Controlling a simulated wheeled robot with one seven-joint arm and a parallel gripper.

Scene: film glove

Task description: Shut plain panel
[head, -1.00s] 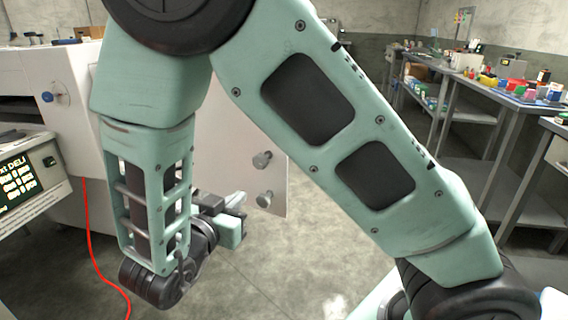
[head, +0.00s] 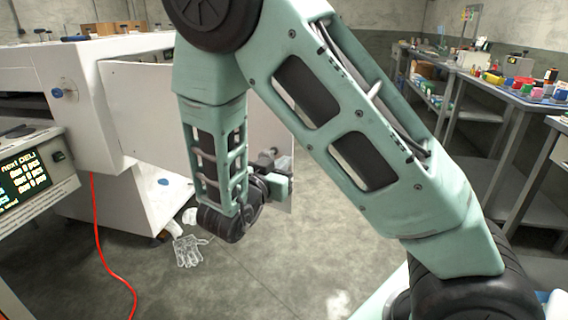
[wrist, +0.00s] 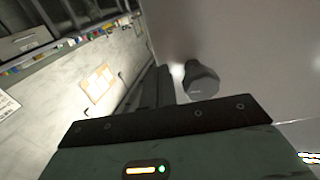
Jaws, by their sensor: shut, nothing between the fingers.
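The plain panel (head: 145,110) is a flat white sheet standing open from the side of the white machine (head: 62,62), reaching right behind my arm to a free edge. My gripper (head: 284,168) is by that free edge, in front of the panel's face, with its fingers together and empty. In the wrist view the panel (wrist: 250,45) fills the upper right, and a dark round knob (wrist: 201,82) on it is close beside the fingers (wrist: 152,92). My arm hides the panel's middle. I cannot tell whether the fingers touch the panel.
A red cable (head: 103,250) runs down to the floor at the left, near a display screen (head: 30,172). A clear glove (head: 187,250) lies on the floor below the panel. Benches with coloured items (head: 510,92) stand at the right. The floor between is open.

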